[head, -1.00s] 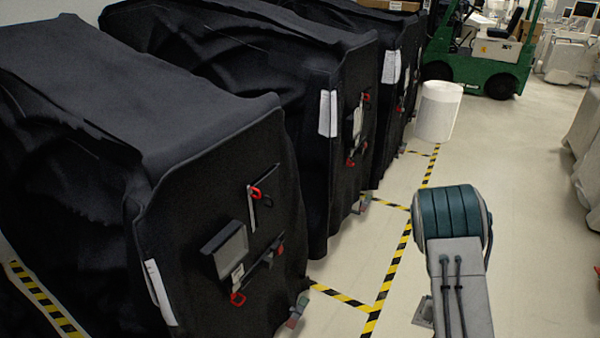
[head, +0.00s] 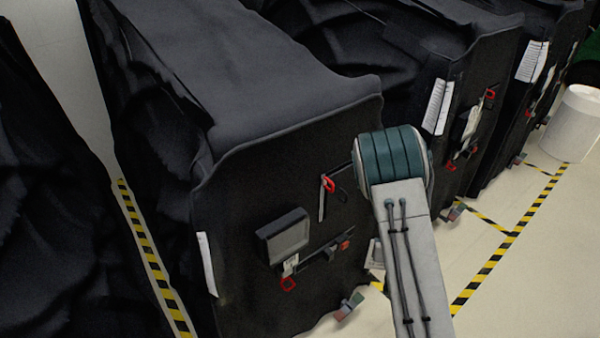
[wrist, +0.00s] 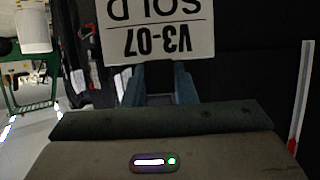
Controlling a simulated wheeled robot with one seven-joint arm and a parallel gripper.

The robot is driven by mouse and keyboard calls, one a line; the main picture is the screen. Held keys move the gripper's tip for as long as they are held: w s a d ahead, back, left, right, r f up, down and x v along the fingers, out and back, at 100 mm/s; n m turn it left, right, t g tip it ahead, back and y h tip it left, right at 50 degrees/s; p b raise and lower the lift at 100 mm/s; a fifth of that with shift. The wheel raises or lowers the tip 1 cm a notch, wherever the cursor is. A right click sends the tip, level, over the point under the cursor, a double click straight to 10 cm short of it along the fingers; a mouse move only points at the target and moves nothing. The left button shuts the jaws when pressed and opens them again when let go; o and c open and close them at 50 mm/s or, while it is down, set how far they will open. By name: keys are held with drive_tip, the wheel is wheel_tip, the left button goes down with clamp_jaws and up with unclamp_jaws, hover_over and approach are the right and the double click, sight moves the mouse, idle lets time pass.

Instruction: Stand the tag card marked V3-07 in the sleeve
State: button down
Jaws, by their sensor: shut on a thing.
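The tag card (wrist: 155,32) is white with black print. It reads V3-07 and SOLD upside down in the wrist view. My gripper (wrist: 165,78) is shut on the card's near edge. In the head view my forearm hides most of the gripper; a small pale patch beside it (head: 375,253) may be the card. The nearest black-covered cart (head: 330,215) has a grey-framed holder (head: 284,236) on its end face. It may be the sleeve, but I cannot tell for sure. The card is apart from that holder.
A red clip on a pale strip (head: 327,186) sits above the holder, and a red ring (head: 288,284) hangs below. More covered carts (head: 470,95) stand beyond. A white cylinder (head: 572,124) stands at the far right. The taped floor (head: 490,260) at right is open.

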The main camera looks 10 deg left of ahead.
drive_tip(key=s+a+r+n+g+y+p, duration=0.1)
drive_tip(key=s+a+r+n+y, duration=0.15)
drive_tip(key=a+r, duration=0.5)
drive_tip(key=s+a+r+n+y+p, duration=0.1)
drive_tip(key=s+a+r+n+y, duration=0.15)
drive_tip(key=a+r, duration=0.55)
drive_tip(key=s+a+r+n+g+y+p, duration=0.4)
drive_tip(key=s+r, duration=0.6)
drive_tip(key=r, duration=0.5)
drive_tip(key=shift+t+y, duration=0.3)
drive_tip(key=shift+y, duration=0.1)
drive_tip(key=shift+a+r+b+x, duration=0.2)
drive_tip(key=shift+r+b+x, duration=0.1)
drive_tip(key=shift+x, duration=1.45)
drive_tip(key=shift+a+r+b+x, duration=0.2)
drive_tip(key=shift+r+x, duration=0.15)
drive_tip(key=shift+x, duration=1.35)
drive_tip(key=shift+a+r+b+x, duration=0.2)
drive_tip(key=shift+r+x, duration=0.1)
drive_tip(key=shift+x, duration=1.45)
drive_tip(key=shift+a+f+b, duration=0.1)
drive_tip(key=shift+f+b, duration=4.7)
drive_tip(key=shift+f, duration=0.6)
